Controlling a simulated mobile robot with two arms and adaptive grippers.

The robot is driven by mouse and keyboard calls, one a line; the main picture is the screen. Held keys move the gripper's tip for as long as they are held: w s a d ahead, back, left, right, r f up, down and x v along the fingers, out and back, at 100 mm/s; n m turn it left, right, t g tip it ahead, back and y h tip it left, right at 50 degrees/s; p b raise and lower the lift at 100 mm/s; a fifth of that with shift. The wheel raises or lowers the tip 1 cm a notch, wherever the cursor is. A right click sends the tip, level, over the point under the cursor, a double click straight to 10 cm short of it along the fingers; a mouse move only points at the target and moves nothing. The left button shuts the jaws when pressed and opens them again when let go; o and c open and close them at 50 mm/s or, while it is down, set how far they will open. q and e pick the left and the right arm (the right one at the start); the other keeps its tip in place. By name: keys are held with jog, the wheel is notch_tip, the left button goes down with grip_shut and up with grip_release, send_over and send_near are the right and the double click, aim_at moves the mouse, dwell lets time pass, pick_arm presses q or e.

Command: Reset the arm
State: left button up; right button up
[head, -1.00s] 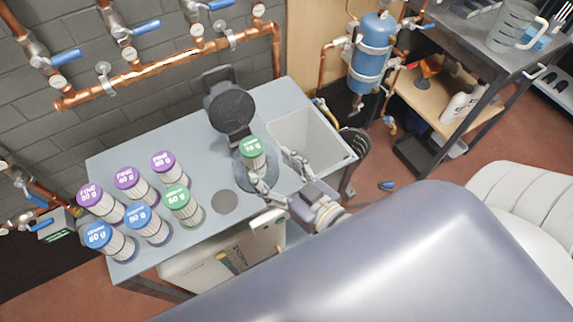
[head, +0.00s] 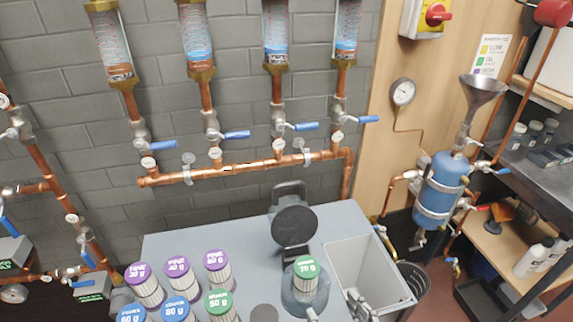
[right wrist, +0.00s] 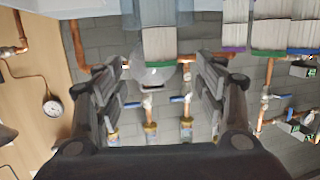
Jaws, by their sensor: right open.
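In the head view my right gripper (head: 334,306) shows only its fingertips at the bottom edge, one on each side of and in front of the filter with the green 70 g cap (head: 306,268). That filter stands upright in a round clear housing on the grey bench (head: 185,243). In the right wrist view, which is upside down, my right gripper (right wrist: 158,80) has its fingers spread wide. A pale pleated filter (right wrist: 158,46) shows beyond the gap, with nothing gripped. My left gripper is out of view.
Filters with purple (head: 177,267), blue and green caps stand at the bench's left. A black round lid (head: 295,226) is raised behind the housing. A grey sink (head: 365,262) is to its right. Copper pipes with blue valves (head: 237,135) run along the wall.

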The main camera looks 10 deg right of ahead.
jog(key=d+f+m+g+h, duration=0.3)
jog(key=d+f+g+h, duration=0.2)
jog(key=d+f, duration=0.3)
jog(key=s+a+f+n+g+y, duration=0.2)
jog(key=s+a+f+g, duration=0.15)
jog(key=s+g, duration=0.35)
notch_tip(320, 180, down, 28)
jog(key=s+g, duration=0.1)
jog(key=s, duration=0.1)
jog(key=s+d+f+g, duration=0.1)
jog(key=s+d+f, duration=0.2)
jog(key=s+f, duration=1.2)
jog(key=shift+s+n+h, duration=0.3)
jog(key=shift+s+n, duration=0.1)
jog(key=shift+s, duration=0.5)
jog(key=shift+f, duration=0.1)
